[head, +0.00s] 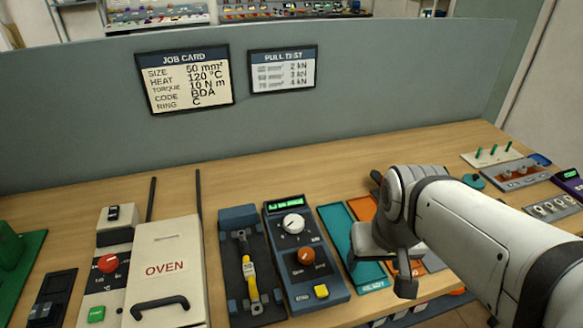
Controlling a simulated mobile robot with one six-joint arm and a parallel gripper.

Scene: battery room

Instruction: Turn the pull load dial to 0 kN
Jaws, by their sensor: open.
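The pull test unit (275,250) is a dark blue box on the bench, in the lower middle of the head view. It has a lit green display (286,203), too small to read. Below that is a white dial (293,223) with small marks around it; the label beside it seems to read kN. I cannot read its setting. An orange knob (306,256) and a yellow button (321,291) sit lower on the same panel. My gripper (379,276) is open and empty, to the right of the unit, above the teal tray, apart from the dial.
A dark fixture holding a yellow piece (249,278) stands left of the unit, then the oven (166,270). A teal tray (338,229) lies right of it. A job card (184,79) and a pull test card (283,69) hang on the grey partition. Bench behind is clear.

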